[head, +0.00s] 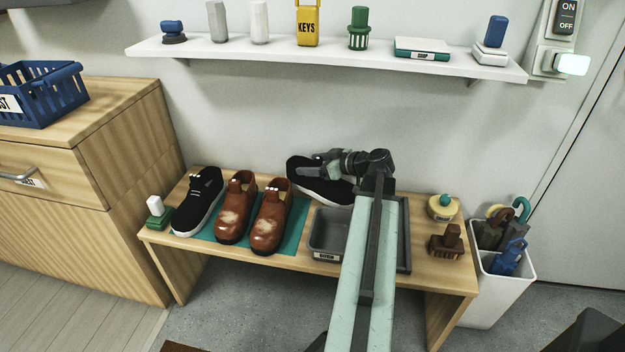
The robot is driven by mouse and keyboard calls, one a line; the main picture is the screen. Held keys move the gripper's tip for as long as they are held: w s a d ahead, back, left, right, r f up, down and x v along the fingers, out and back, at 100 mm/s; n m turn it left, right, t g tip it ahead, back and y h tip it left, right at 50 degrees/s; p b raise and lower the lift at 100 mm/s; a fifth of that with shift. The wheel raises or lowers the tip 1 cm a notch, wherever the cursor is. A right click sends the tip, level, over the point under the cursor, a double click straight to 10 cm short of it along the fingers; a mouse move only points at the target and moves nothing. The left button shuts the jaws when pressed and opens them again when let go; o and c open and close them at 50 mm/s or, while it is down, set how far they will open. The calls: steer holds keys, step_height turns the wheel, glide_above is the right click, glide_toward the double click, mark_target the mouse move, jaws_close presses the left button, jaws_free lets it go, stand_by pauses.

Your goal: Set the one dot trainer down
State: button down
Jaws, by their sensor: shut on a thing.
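My gripper (322,171) is shut on a black trainer with a white sole (309,184). It holds the trainer over the back of the wooden bench (420,271), behind the grey tray (328,227). My arm and gripper hide part of the trainer, and I cannot tell whether its sole touches anything. Another black trainer (198,202) stands at the left of the bench, partly on the teal mat (297,222). Its small white marks are too small to count surely. Two brown shoes (235,208) with scuffed toes stand on the mat.
A green and white brush (158,211) stands at the bench's left end. A round tin (441,206) and a brown brush (447,243) stand at its right end. A white umbrella bin (493,290) is beside the bench. A loaded shelf (340,53) spans the wall above.

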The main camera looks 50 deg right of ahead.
step_height(320, 180, down, 4)
steer(key=b, duration=0.2)
steer(key=shift+r+b, duration=0.25)
steer(key=shift+b, duration=0.1)
steer(key=shift+r, duration=0.2)
steer(key=shift+f, duration=0.15)
steer(key=shift+c, duration=0.9)
jaws_free()
